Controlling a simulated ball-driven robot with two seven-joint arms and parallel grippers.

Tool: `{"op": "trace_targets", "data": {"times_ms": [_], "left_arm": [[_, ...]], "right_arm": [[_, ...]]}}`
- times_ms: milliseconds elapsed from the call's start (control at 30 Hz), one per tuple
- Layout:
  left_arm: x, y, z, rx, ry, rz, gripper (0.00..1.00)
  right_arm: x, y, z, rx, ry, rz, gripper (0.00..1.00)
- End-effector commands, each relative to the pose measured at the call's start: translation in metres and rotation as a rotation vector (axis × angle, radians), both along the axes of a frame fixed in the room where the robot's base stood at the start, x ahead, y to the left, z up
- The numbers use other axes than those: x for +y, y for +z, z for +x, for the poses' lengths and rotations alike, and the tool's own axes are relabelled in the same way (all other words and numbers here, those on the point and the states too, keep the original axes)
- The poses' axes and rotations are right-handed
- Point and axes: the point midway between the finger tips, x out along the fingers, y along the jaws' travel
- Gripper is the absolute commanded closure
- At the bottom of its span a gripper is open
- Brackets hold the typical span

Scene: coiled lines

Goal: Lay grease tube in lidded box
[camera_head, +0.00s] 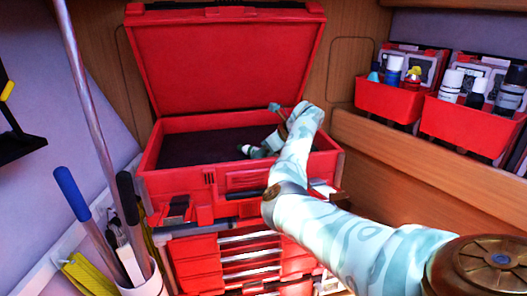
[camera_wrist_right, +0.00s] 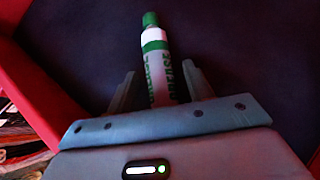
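The lidded box (camera_head: 165,184) is a red toolbox with its lid (camera_head: 228,62) standing open and a dark inner floor. The grease tube (camera_wrist_right: 157,65) is white with a green cap and green lettering. In the right wrist view it lies over the dark floor, between the fingers of my right gripper (camera_wrist_right: 160,75). The fingers are spread, with a visible gap at the tube's left side. In the head view my right gripper (camera_head: 270,130) reaches into the box's right part, by the tube (camera_head: 250,151), which is partly hidden. My left gripper is out of view.
Red drawers (camera_head: 250,262) sit below the box. Red bins (camera_head: 390,98) with bottles stand on a wooden ledge at right. A white holder (camera_head: 148,284) with blue- and black-handled tools stands at front left. The box's left part is clear.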

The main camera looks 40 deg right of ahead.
Motion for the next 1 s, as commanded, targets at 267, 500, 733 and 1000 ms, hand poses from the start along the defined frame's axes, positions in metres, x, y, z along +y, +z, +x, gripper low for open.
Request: {"op": "trace_targets", "data": {"times_ms": [267, 500, 733, 1000], "left_arm": [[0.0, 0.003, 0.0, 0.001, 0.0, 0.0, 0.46], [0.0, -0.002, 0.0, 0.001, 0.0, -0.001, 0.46], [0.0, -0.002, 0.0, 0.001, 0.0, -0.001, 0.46], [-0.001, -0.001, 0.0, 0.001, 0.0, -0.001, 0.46]], "right_arm": [[-0.004, 0.011, -0.008, 0.0, -0.003, -0.003, 0.49], [-0.016, 0.05, -0.047, 0.002, -0.005, -0.006, 0.49], [-0.023, 0.08, -0.075, 0.002, -0.003, -0.004, 0.49], [-0.024, 0.088, -0.082, 0.001, 0.001, -0.001, 0.49]]}}
